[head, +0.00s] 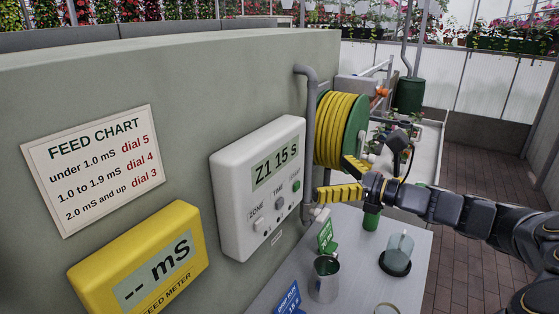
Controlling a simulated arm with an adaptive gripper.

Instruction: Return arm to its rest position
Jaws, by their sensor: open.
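My arm reaches in from the right edge, over the grey bench. My gripper (333,179) is at its left end, with two yellow ribbed fingers spread apart. It looks open, with nothing seen between the fingers. It is in front of the yellow hose reel (335,120) in the picture, just right of the white controller (258,185). I cannot tell whether the lower finger touches anything. The controller's display reads "Z1 15 s".
A metal jug (323,282), a green bottle (371,220) and a clear vessel on a dark base (397,252) stand on the bench (350,258). The yellow feed meter (140,263) and feed chart (93,170) are on the wall. Brick floor (490,160) lies at right.

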